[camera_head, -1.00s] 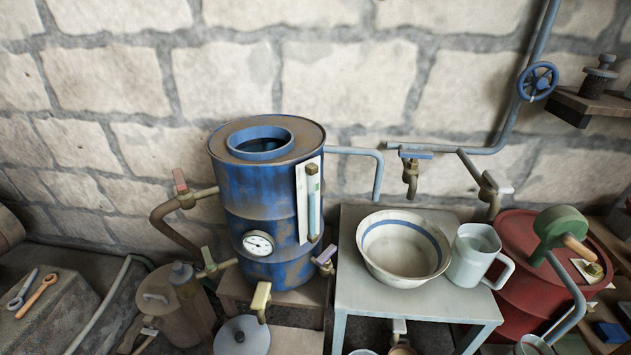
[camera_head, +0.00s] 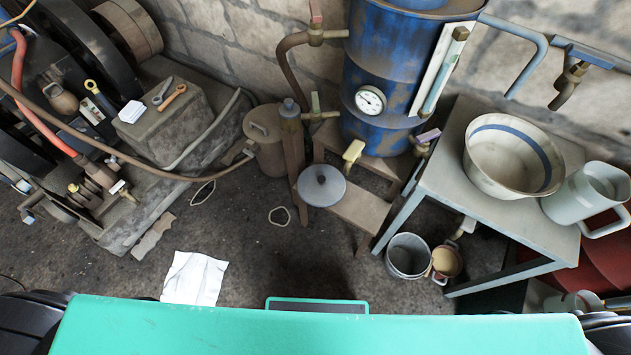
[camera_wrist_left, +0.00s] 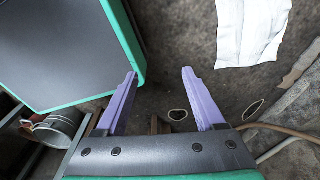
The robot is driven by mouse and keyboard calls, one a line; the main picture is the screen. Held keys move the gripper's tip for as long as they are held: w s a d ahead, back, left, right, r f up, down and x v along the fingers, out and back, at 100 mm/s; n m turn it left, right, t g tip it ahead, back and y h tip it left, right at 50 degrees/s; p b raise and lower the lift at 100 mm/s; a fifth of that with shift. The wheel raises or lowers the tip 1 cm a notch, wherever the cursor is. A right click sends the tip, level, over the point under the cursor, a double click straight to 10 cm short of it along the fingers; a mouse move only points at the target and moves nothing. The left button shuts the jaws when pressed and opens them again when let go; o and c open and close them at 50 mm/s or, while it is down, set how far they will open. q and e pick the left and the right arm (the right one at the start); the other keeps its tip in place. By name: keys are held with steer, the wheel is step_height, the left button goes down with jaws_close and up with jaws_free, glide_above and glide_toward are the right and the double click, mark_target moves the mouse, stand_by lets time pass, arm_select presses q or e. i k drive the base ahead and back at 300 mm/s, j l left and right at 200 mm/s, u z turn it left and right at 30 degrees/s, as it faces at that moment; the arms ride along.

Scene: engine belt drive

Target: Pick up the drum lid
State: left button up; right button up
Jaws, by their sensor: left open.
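My left gripper (camera_wrist_left: 158,74) shows only in the left wrist view. Its two purple fingers are apart with nothing between them, over the dark floor. The lid cannot be made out in that view, so the gripper is well away from it. My right gripper is not in view.
A small table (camera_head: 446,165) with a bowl (camera_head: 513,155) and a jug (camera_head: 585,196) stands right of the lid. A bucket (camera_head: 408,257) is beneath it. A lidded can (camera_head: 264,140) stands left of the lid. Open floor (camera_head: 310,255) with a white sheet (camera_head: 194,278) lies in front.

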mark_target(321, 184)
steer(key=j+z, duration=0.15)
steer(key=z, duration=0.25)
steer(key=j+z, duration=0.15)
steer(key=z, duration=0.25)
steer(key=k+j+z, duration=0.15)
steer(key=z, duration=0.3)
steer(key=j+z, duration=0.1)
steer(key=z, duration=0.3)
steer(key=k, duration=0.05)
